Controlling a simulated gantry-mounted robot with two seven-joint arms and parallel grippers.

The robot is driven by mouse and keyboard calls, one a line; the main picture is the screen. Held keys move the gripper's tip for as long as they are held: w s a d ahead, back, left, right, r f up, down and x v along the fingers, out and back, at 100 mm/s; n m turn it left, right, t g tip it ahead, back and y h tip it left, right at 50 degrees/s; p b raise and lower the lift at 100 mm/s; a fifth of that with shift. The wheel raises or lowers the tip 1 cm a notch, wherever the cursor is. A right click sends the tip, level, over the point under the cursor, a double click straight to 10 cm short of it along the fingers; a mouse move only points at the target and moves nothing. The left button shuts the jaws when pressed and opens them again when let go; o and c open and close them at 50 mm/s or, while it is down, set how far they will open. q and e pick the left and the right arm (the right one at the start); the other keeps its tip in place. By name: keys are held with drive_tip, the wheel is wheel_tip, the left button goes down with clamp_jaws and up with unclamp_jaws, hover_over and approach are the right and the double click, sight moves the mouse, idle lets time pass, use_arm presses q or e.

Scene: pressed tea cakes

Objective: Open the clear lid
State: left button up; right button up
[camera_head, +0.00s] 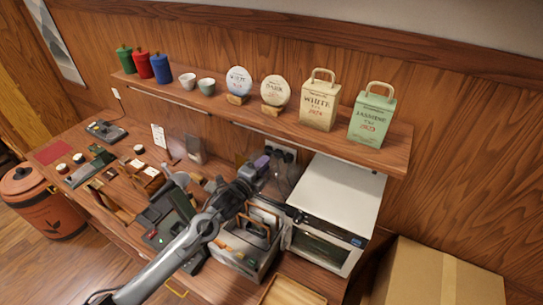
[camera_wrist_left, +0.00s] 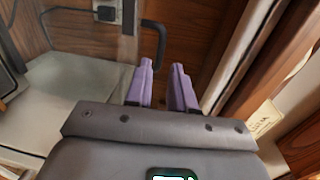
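The clear lid (camera_wrist_left: 127,45) shows in the left wrist view as a see-through panel with the wood wall behind it. A dark curved handle (camera_wrist_left: 160,38) stands at its right, just beyond my fingertips. My left gripper (camera_wrist_left: 165,68) has two purple fingers held apart, with nothing seen between them. In the head view my left gripper (camera_head: 253,169) hangs above the back of an open-looking grey box (camera_head: 243,268). The lid's outline is hard to make out there, partly behind my arm. I cannot tell whether a fingertip touches the handle. My right gripper is not in view.
A white oven-like machine (camera_head: 335,195) stands right of the grey box. The wall shelf (camera_head: 220,110) above carries canisters, cups, tea cakes and tea bags. Small tools and a scale (camera_head: 107,131) lie on the counter at left. A cardboard box (camera_head: 430,280) is at lower right.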

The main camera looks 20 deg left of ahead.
sight(272, 164)
use_arm(q)
drive_tip(key=shift+w+d+f, duration=0.1)
drive_tip(key=shift+w+d, duration=0.05)
drive_tip(key=shift+w, duration=0.8)
drive_tip(key=shift+w+d+f, duration=0.1)
drive_tip(key=shift+w+d, duration=0.05)
drive_tip(key=shift+w, duration=0.8)
drive_tip(key=shift+w+d+f, duration=0.1)
drive_tip(key=shift+w+d, duration=0.05)
drive_tip(key=shift+w, duration=0.8)
clamp_jaws()
